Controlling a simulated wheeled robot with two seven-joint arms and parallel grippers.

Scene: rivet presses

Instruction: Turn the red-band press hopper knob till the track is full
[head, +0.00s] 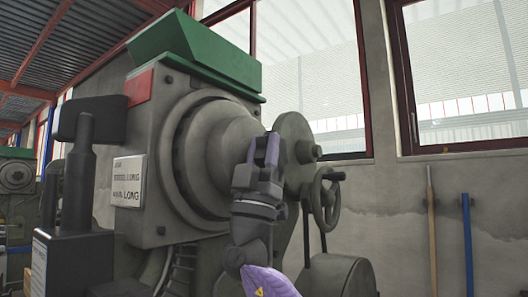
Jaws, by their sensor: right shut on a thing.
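The red-band press stands close in front of me, with a red band (139,88) on its upper left side. A green hopper (195,55) sits on top. A large round stepped grey drum (205,150) projects from its face. My right gripper (265,148) is in front of the drum's right end, fingers pointing up. It is shut on what looks like the hopper knob, which the fingers and wrist hide. I cannot make out the track or how full it is. My left gripper is not in view.
A flat grey wheel (293,140) and a handwheel (327,200) stand just right of my gripper. A dark post and block (78,185) stand at the left. A label plate (128,181) is on the press. Two poles lean on the right wall.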

